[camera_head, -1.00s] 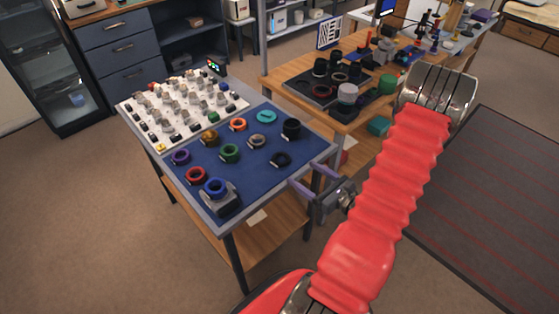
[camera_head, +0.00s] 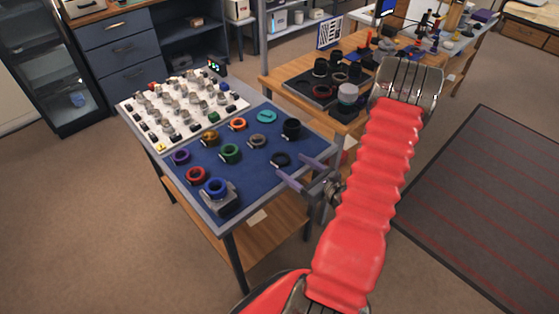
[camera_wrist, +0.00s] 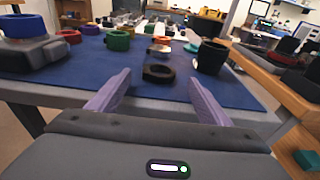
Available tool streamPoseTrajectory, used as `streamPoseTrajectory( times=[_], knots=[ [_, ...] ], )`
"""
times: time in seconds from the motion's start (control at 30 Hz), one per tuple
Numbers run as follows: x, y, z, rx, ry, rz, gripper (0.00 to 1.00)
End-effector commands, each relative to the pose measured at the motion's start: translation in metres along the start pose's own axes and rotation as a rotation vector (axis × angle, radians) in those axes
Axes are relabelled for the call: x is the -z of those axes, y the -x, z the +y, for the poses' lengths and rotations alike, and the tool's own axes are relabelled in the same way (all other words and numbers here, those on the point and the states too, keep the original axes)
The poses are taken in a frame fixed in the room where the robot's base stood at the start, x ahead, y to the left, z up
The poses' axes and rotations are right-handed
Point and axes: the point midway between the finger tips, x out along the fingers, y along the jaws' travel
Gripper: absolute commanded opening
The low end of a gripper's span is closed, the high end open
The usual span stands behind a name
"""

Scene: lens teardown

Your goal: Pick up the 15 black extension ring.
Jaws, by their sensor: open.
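A low black ring (camera_head: 280,159) lies flat on the blue mat (camera_head: 262,180) near the table's right edge. It also shows in the wrist view (camera_wrist: 158,73), centred ahead of the fingers. A taller black ring (camera_head: 291,128) stands behind it, to the right in the wrist view (camera_wrist: 211,57). I cannot read a number on either. My gripper (camera_head: 290,164) is open and empty, with its two purple fingers spread just in front of the low ring. In the wrist view the gripper (camera_wrist: 160,77) has a finger on each side of the low ring's line, apart from it.
Other rings share the mat: green (camera_head: 230,153), grey (camera_head: 257,141), orange (camera_head: 238,124), teal (camera_head: 266,116), red (camera_head: 195,175) and purple (camera_head: 180,156). A blue ring (camera_head: 214,186) sits on a grey block at the front. A white board (camera_head: 160,103) of small parts stands behind.

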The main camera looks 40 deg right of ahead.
Motion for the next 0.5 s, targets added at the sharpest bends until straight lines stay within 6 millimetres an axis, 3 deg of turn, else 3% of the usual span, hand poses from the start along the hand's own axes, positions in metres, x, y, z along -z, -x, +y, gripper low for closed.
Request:
streamPoseTrajectory(
  times=[0.3, 0.5],
  knots=[
    [-0.002, -0.036, 0.002, -0.003, 0.001, 0.0, 0.72],
    [-0.002, -0.043, 0.001, 0.0, 0.0, 0.0, 0.72]
  ],
)
